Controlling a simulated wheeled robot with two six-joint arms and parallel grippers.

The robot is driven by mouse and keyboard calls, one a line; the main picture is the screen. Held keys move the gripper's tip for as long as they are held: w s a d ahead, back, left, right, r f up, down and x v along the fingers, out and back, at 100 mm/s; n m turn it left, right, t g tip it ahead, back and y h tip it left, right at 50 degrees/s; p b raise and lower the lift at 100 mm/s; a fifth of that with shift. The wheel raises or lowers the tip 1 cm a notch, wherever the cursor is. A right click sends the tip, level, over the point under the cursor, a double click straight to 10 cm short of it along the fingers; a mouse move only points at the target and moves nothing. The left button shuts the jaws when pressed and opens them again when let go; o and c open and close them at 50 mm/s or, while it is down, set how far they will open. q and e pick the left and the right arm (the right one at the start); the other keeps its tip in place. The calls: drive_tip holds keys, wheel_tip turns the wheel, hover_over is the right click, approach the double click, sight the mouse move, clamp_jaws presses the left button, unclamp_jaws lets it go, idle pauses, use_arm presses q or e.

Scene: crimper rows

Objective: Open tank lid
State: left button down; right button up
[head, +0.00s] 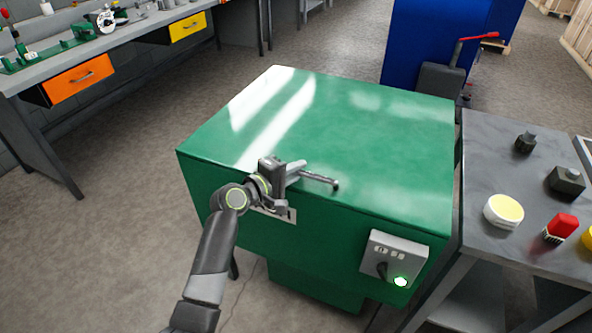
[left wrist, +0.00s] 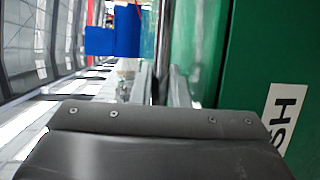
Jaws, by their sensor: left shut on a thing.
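The green tank (head: 330,250) stands in the middle of the head view, with its broad flat lid (head: 370,140) lying level on top. A bar handle (head: 322,179) with a dark end sticks out along the lid's front edge. My left gripper (head: 296,173) is shut on this handle at the front of the lid. In the left wrist view the metal handle bar (left wrist: 166,45) runs down between the two fingers (left wrist: 160,88), with the green surface (left wrist: 240,60) at the right. The gripper hides part of the handle. My right gripper is in neither view.
A control box (head: 394,258) with a lit green button is on the tank's front. A grey table (head: 480,180) with a yellow-topped round item (head: 503,210) and a red item (head: 561,227) stands close at right. A workbench (head: 110,45) is at back left. Floor is free at left.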

use_arm(q)
drive_tip(key=shift+r+p, duration=0.7)
drive_tip(key=shift+r, duration=0.05)
drive_tip(key=w+d+r+p, duration=0.1)
drive_tip(key=w+r+p, duration=0.3)
drive_tip(key=r+p, duration=0.3)
drive_tip(key=w+d+r+p, duration=0.2)
drive_tip(key=w+r+p, duration=0.3)
drive_tip(key=r, duration=1.1)
drive_tip(key=w+d+r+g+p, duration=0.1)
drive_tip(key=w+r+p, duration=0.4)
drive_tip(key=r+p, duration=0.5)
drive_tip(key=shift+d+r+y+p, duration=0.3)
drive_tip(key=shift+r+p, duration=0.1)
drive_tip(key=shift+r, duration=0.4)
drive_tip(key=c, duration=1.4)
unclamp_jaws()
drive_tip(key=shift+f, duration=0.1)
drive_tip(key=shift+a, duration=0.1)
